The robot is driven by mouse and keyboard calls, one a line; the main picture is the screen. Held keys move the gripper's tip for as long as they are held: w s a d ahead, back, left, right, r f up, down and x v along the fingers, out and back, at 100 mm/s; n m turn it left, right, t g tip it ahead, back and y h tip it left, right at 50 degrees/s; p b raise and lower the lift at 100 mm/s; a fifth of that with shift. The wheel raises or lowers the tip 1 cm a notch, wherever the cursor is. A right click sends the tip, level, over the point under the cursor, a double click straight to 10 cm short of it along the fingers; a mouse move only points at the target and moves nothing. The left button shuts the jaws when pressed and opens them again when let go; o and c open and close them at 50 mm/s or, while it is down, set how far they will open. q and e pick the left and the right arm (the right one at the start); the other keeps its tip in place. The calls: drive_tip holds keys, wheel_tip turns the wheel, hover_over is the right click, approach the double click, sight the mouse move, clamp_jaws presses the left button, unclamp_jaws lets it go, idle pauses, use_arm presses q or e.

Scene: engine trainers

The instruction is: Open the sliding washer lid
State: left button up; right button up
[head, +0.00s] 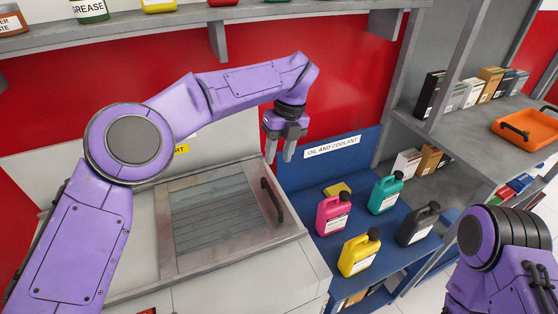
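The washer lid (218,258) is a grey framed panel with a ribbed clear window (214,214), lying on top of the pale washer cabinet (235,288). A dark curved handle (272,199) stands on the right side of the lid. My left gripper (280,156) points down above and behind the handle, apart from it. Its two fingers are spread with nothing between them. My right arm shows at the lower right, but its gripper is out of view.
A blue shelf (324,250) right of the washer holds pink, teal, yellow and black bottles. A grey shelf (190,24) with containers runs above. An orange tray (526,130) sits on the right-hand shelving. A red wall stands behind.

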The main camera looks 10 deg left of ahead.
sight(270, 190)
use_arm(q)
drive_tip(key=s+f, duration=0.1)
drive_tip(key=f, duration=0.1)
drive_tip(key=s+a+f, duration=0.1)
drive_tip(key=f, duration=0.1)
drive_tip(key=s+f+p, duration=0.1)
drive_tip(key=f, duration=0.2)
drive_tip(key=shift+s+a, duration=0.25)
drive_tip(key=shift+a, duration=0.05)
drive_tip(key=w+f, duration=0.2)
drive_tip(key=f, duration=0.1)
drive_tip(key=shift+w, duration=0.2)
drive_tip(key=shift+s, duration=0.15)
drive_tip(key=shift+s+r, duration=0.25)
drive_tip(key=shift+c, duration=1.3)
drive_tip(key=shift+s+r, duration=0.1)
drive_tip(key=shift+s, duration=0.1)
drive_tip(key=c, duration=0.5)
drive_tip(key=shift+w, duration=0.15)
use_arm(e)
drive_tip(key=shift+s+r, duration=0.3)
drive_tip(key=shift+r, duration=0.4)
